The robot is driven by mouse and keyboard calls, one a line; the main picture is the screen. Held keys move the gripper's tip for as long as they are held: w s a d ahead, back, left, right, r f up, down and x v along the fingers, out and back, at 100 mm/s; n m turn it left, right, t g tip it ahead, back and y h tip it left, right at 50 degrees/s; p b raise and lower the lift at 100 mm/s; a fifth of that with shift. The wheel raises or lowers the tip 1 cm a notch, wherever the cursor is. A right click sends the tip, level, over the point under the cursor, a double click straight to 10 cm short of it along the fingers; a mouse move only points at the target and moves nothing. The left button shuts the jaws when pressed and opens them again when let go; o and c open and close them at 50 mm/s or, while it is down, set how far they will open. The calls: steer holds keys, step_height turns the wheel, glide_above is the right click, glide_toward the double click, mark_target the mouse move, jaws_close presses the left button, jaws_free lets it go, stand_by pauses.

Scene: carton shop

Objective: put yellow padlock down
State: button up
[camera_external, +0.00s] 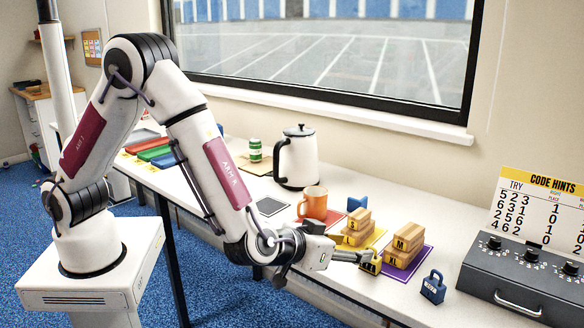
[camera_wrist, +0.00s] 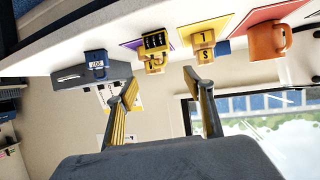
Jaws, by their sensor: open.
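The yellow padlock (camera_external: 371,267) sits at the front edge of the white table, just in front of the purple mat. In the wrist view it is the yellow body with a dark dial face (camera_wrist: 155,43), seen upside down. My gripper (camera_external: 358,257) is right beside it, low over the table edge. In the wrist view my gripper's two fingers (camera_wrist: 162,80) are spread apart, with the padlock beyond and between their tips. Nothing is clearly clamped. Part of the padlock is hidden by a finger in the external view.
A blue padlock (camera_external: 433,288) stands to the right, beside a grey dial box (camera_external: 520,285). An orange mug (camera_external: 312,203) and a kettle (camera_external: 297,158) stand further back.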

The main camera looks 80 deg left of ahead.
steer(key=shift+v, duration=2.1)
step_height(320, 180, up, 10)
steer(key=d+m+t+h, duration=0.1)
steer(key=d+m+h, duration=0.15)
steer(key=h, duration=0.35)
steer(key=s+r+m+h, duration=0.2)
steer(key=s+r+h, duration=0.2)
steer(key=s+r, duration=0.3)
steer(key=s+a+g+y, duration=0.1)
steer(key=s+a, duration=0.3)
steer(key=s, duration=0.5)
steer(key=s+a+f+m+g+y, duration=0.1)
steer(key=s+a+g, duration=0.2)
steer(key=s, duration=0.6)
steer(key=s+a+f+m+g, duration=0.1)
steer(key=s+a+g, duration=0.1)
steer(key=s+a, duration=0.4)
steer(key=s, duration=0.4)
steer(key=shift+f+y, duration=0.2)
steer(key=shift+y, duration=0.2)
steer(key=shift+s+m, duration=0.1)
steer(key=shift+m, duration=0.15)
